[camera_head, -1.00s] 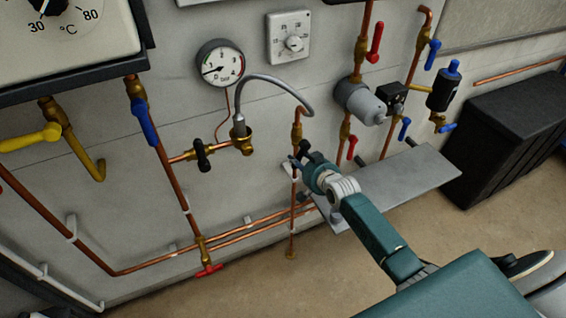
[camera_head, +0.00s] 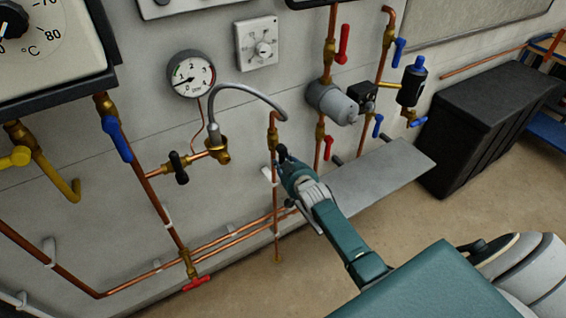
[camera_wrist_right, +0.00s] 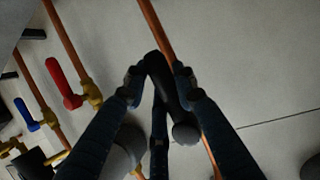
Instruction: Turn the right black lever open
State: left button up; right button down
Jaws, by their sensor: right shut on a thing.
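The right black lever (camera_wrist_right: 170,92) is a dark handle with a rounded end, and it sits between my right gripper's fingers in the right wrist view. My right gripper (camera_wrist_right: 160,84) is shut on it, with fingertips on both sides. In the head view the right gripper (camera_head: 279,162) is at the vertical copper pipe (camera_head: 276,208) below the hose end. There the gripper mostly hides the lever and its valve. Another black lever (camera_head: 179,168) stands upright on the brass valve further left, apart from the gripper. My left gripper is not in view.
A grey flexible hose (camera_head: 250,88) arches just above the gripper. A grey shelf plate (camera_head: 375,180) lies right of it, close to my right arm. Red (camera_head: 343,44) and blue (camera_head: 399,52) levers sit on pipes further right. A black box (camera_head: 490,130) stands on the floor.

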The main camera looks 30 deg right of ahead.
jog(key=shift+d, duration=0.1)
jog(key=c, duration=1.4)
grip_release()
jog(key=shift+o, duration=0.2)
jog(key=shift+s, duration=0.1)
jog(key=v, duration=1.2)
jog(key=shift+d, duration=0.1)
jog(key=s+a+f+n+g+y+b, duration=0.1)
jog(key=s+a+f+g, duration=0.1)
jog(key=s+f, duration=0.65)
jog(key=s+a+f+g+b, duration=0.1)
jog(key=s+a+f+g, duration=0.2)
jog(key=f, duration=1.1)
jog(key=s+a+f+n+g+y+b, duration=0.1)
jog(key=s+a+f+g, duration=0.1)
jog(key=s+f, duration=0.7)
jog(key=s+a+f+g, duration=0.1)
jog(key=s+f, duration=0.5)
jog(key=s, duration=0.3)
jog(key=s+a+f+n+g+b, duration=0.1)
jog(key=s+a+f+g, duration=0.1)
jog(key=s+f, duration=0.4)
jog(key=s+a+f+n+g, duration=0.1)
jog(key=s+f, duration=0.5)
jog(key=s, duration=0.8)
jog(key=shift+a+f+g, duration=0.2)
jog(key=shift+f+g, duration=0.05)
jog(key=shift+g, duration=0.45)
